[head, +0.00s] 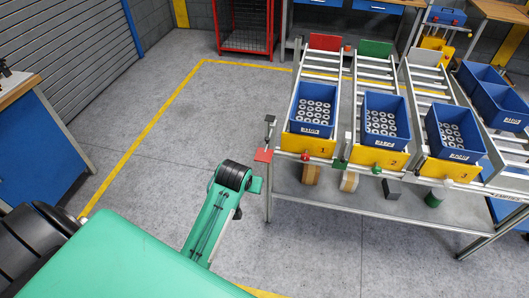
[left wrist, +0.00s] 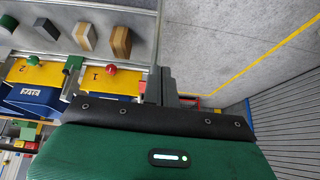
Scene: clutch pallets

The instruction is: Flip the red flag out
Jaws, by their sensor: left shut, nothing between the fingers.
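The red flag (head: 263,155) is a small flat red plate at the rack's front left corner, below a small grey bracket (head: 269,120). My left gripper shows in the left wrist view as dark fingers (left wrist: 168,88), shut and empty, close to the rack's corner post. In the head view my green left arm reaches up to just below the flag, and its fingers cannot be made out. My right gripper is in neither view.
The rack carries blue bins (head: 313,108) of metal rings on lanes with yellow numbered fronts (head: 308,144). A red knob (head: 305,156) and green flag (head: 340,163) sit along its front. Several small blocks lie on the lower shelf (head: 410,205). The floor left is clear.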

